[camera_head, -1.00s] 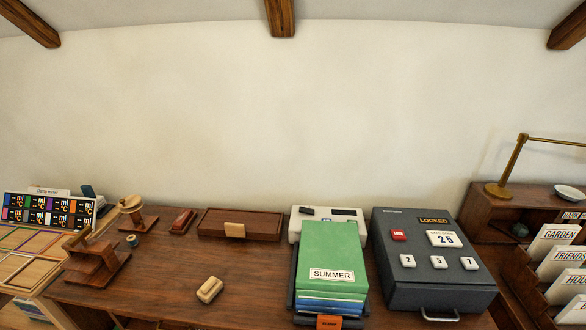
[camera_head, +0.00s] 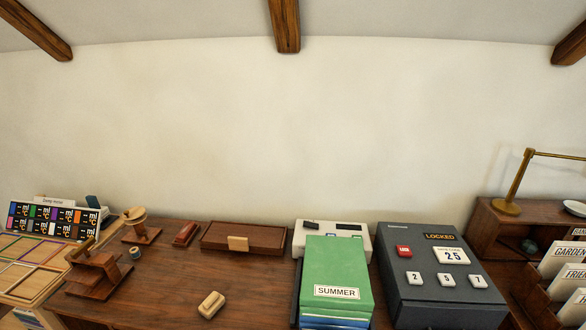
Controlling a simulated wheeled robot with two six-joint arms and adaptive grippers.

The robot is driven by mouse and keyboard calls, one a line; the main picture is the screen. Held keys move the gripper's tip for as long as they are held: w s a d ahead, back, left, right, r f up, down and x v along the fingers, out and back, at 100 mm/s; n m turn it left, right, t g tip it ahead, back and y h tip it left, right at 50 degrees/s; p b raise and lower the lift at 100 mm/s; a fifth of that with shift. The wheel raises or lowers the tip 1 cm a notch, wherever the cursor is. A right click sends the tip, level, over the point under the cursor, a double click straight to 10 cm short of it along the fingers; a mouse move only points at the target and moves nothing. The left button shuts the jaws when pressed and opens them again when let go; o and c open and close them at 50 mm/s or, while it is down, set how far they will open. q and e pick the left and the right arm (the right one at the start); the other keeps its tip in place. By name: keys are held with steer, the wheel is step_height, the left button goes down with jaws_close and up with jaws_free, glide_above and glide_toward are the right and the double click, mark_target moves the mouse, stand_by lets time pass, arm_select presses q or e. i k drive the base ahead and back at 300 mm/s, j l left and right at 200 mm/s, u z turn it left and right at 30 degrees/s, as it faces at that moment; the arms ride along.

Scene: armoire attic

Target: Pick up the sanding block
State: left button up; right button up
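A small tan block with rounded edges (camera_head: 211,305), which looks like the sanding block, lies on the brown wooden desk (camera_head: 165,290) near the picture's bottom edge. It rests flat, with bare desk around it. Neither of my grippers shows in the head view, so nothing is seen touching the block.
Wooden stands (camera_head: 95,272) are left of the block. A reddish-brown block (camera_head: 186,234) and a wooden box (camera_head: 244,238) lie behind it. Green folders labelled SUMMER (camera_head: 336,265) and a dark locked case (camera_head: 440,290) stand to the right.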

mark_target(214, 303)
steer(key=i+j, duration=0.1)
steer(key=j, duration=0.65)
steer(key=i+j+z, duration=0.15)
steer(key=j, duration=0.65)
steer(key=k, duration=0.05)
